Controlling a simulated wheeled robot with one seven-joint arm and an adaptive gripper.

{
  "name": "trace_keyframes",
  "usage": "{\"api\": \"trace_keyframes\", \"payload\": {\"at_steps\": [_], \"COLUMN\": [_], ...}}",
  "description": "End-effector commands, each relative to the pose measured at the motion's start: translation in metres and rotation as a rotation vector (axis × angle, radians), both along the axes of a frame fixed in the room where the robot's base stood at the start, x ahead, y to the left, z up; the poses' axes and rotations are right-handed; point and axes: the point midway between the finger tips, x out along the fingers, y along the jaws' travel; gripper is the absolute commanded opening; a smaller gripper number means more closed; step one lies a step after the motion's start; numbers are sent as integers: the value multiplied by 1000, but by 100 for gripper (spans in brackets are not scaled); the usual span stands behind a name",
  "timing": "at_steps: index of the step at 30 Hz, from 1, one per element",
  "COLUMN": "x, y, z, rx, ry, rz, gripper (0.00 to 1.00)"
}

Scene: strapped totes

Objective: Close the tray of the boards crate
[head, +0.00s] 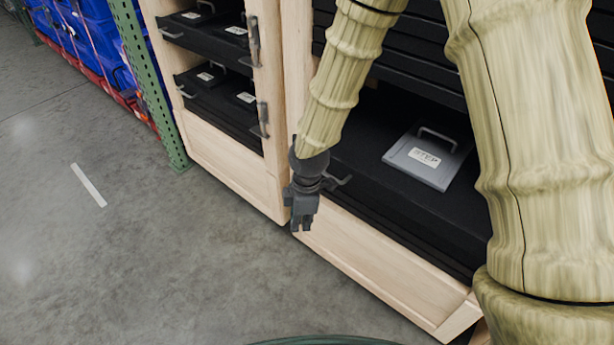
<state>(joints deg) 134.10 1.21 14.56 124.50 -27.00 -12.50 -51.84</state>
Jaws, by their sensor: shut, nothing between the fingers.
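My gripper (301,225) points down in front of the wooden cabinet, near its left post, with its fingers together and empty. A black tray (425,215) lies in the cabinet's right bay, above the wooden base panel. On it sits a grey plate-like piece (432,158) with a handle and a white label too small to read surely. A dark hooked handle (340,182) shows just right of my gripper; I cannot tell whether they touch. My arm hides part of the tray's left end and the bay. I cannot tell which thing is the boards crate.
The left bay holds black trays (215,85) with labelled pieces, and dark handles (262,118) stick out from its right side. A green perforated post (145,85) and blue totes (75,35) with straps stand at the upper left. The grey floor (130,250) in front is clear.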

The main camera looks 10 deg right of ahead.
Motion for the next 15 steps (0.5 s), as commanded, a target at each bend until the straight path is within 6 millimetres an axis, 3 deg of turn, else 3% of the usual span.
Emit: {"api": "trace_keyframes", "payload": {"at_steps": [1,6,12,15], "x": [16,53,78,83], "y": [3,8,7,7], "z": [15,76,136,153], "rx": [-23,-128,-249,-285], "ry": [-27,-85,-121,-128], "rz": [86,378,607,666], "gripper": [0,0,0,0]}}
